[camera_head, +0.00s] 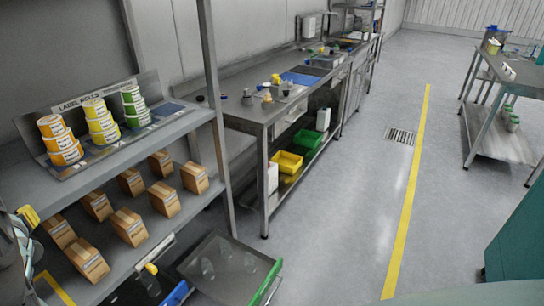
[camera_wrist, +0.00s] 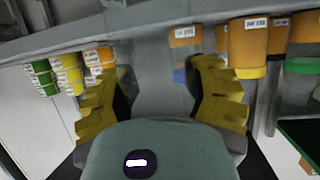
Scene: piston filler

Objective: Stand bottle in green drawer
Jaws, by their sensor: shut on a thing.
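My gripper shows in the wrist view (camera_wrist: 160,100), with a yellow-padded finger on each side. It is shut on the bottle, whose pale, see-through outline between the fingers is hard to make out. In the head view, a yellow finger of my gripper (camera_head: 27,216) shows at the far left edge, beside the shelf; the bottle cannot be told there. The green drawer (camera_head: 266,282) stands pulled out at the bottom of the head view, below and right of the shelf. It is dark inside, with faint clear shapes, and its green front edge faces right. My gripper is well left of it.
The shelf (camera_head: 190,122) holds label rolls (camera_head: 98,118) above several brown boxes (camera_head: 130,226). A blue-edged drawer (camera_head: 175,294) lies left of the green one. A steel workbench (camera_head: 262,112) with yellow (camera_head: 287,162) and green bins stands behind. The floor to the right is clear.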

